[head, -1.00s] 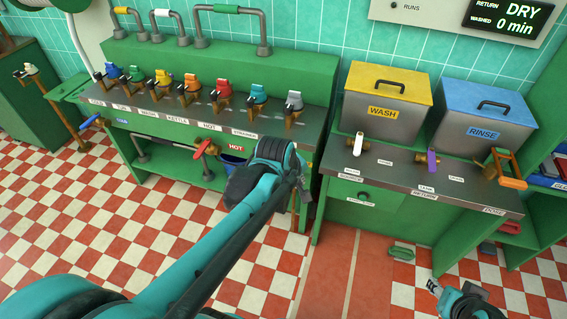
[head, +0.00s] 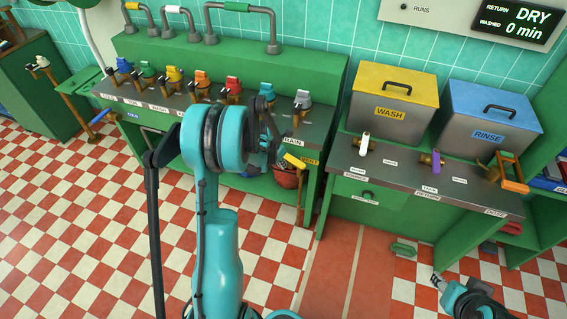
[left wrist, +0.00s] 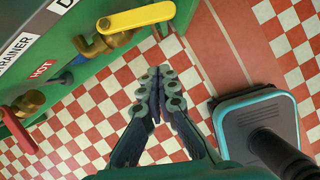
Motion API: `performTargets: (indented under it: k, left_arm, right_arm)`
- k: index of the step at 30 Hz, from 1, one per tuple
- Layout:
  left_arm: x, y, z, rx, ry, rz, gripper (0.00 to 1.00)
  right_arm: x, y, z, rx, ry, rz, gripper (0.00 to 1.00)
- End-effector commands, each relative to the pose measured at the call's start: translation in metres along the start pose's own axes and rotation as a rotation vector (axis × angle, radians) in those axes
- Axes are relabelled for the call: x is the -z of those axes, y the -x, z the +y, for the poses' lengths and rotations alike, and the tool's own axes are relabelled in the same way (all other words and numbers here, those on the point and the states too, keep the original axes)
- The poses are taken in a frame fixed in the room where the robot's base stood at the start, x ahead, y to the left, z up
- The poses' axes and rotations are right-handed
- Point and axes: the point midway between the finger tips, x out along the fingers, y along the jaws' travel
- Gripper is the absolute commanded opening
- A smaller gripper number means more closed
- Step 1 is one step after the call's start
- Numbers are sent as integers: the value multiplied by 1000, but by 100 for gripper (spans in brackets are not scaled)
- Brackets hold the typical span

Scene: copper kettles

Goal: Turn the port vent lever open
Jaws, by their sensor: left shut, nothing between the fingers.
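A yellow lever (head: 294,160) sits on the front right of the tap bench. In the left wrist view the yellow lever (left wrist: 140,18) lies about level on a brass valve, pointing right. I cannot read a label that names it the port vent lever. My left gripper (left wrist: 160,75) is shut and empty, apart from the yellow lever and lower in that picture; in the head view my arm largely hides it. A red lever (left wrist: 30,103) by the HOT label is at the left of the wrist view. My right gripper (head: 438,279) is low at right; its opening is unclear.
The tap bench (head: 335,105) holds a row of coloured taps. The right bench (head: 400,170) carries a white lever (head: 364,143), a purple lever (head: 437,159), a yellow WASH box (head: 394,100) and a blue RINSE box (head: 488,118).

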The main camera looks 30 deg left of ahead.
Motion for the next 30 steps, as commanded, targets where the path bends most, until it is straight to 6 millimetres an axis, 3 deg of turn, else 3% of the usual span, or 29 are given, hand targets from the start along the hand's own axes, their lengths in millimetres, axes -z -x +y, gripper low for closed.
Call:
performTargets:
  k: [3,10,18,30]
  left_arm:
    - [1,-31,-1,0,-2,0,0]
    - [1,-78,0,0,-3,-1,0]
    - [-32,-87,0,0,-4,0,0]
    - [-38,-88,-1,0,-3,0,0]
  right_arm:
    - [-8,-11,0,0,0,0,40]
    - [-18,-26,0,0,0,0,40]
    - [-24,-33,0,0,0,0,40]
    - [-24,-33,0,0,0,0,40]
